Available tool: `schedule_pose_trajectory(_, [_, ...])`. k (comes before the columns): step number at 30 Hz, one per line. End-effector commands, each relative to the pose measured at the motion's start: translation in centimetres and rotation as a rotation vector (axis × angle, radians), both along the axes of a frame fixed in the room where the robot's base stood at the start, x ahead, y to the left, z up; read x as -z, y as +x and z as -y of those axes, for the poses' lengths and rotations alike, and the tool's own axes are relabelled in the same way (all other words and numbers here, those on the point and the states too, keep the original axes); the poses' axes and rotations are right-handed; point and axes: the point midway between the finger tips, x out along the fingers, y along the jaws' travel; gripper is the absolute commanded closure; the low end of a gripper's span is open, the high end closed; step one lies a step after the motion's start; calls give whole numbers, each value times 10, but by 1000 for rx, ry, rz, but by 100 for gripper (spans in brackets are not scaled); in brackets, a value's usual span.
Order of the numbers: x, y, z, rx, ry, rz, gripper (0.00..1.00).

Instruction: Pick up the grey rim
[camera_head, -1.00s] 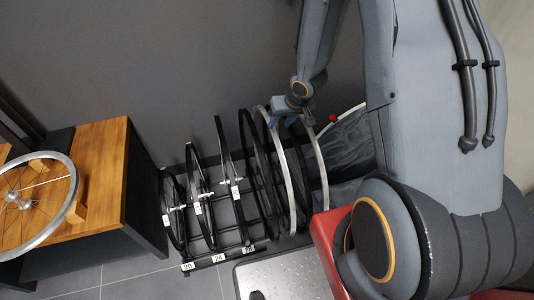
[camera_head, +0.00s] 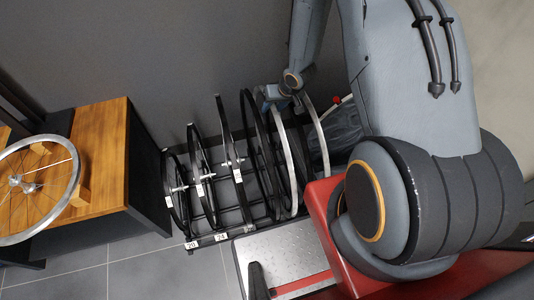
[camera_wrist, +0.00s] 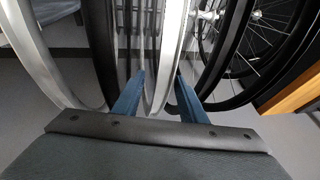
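Several rims and wheels stand upright side by side in a floor rack. A grey rim (camera_head: 288,165) stands to the right of the black ones; a second grey rim (camera_head: 321,135) is further right. My gripper (camera_head: 270,94) is at the top of the first grey rim. In the wrist view, the two blue fingers of my gripper (camera_wrist: 160,75) are apart, with a grey rim (camera_wrist: 170,35) passing between them. Narrow gaps seem to show beside the rim; contact is not clear. The second grey rim (camera_wrist: 37,55) is at the left there.
Black rims (camera_head: 228,150) stand close on the left of the grey rim. A wooden-topped bench (camera_head: 100,130) with a spoked wheel (camera_head: 72,190) is at the left. A wall is behind the rack. A metal plate (camera_head: 285,258) lies in front.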

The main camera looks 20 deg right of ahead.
Motion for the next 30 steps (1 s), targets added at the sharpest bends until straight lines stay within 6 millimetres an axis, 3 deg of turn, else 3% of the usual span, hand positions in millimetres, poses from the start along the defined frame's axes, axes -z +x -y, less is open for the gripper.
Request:
schedule_pose_trajectory(4, [10,3,-2,2,0,-1,62])
schedule_pose_trajectory(12, [11,4,-1,3,0,-1,62])
schedule_pose_trajectory(19, [11,4,-2,2,0,0,100])
schedule_pose_trajectory(30, [11,4,-2,1,0,0,100])
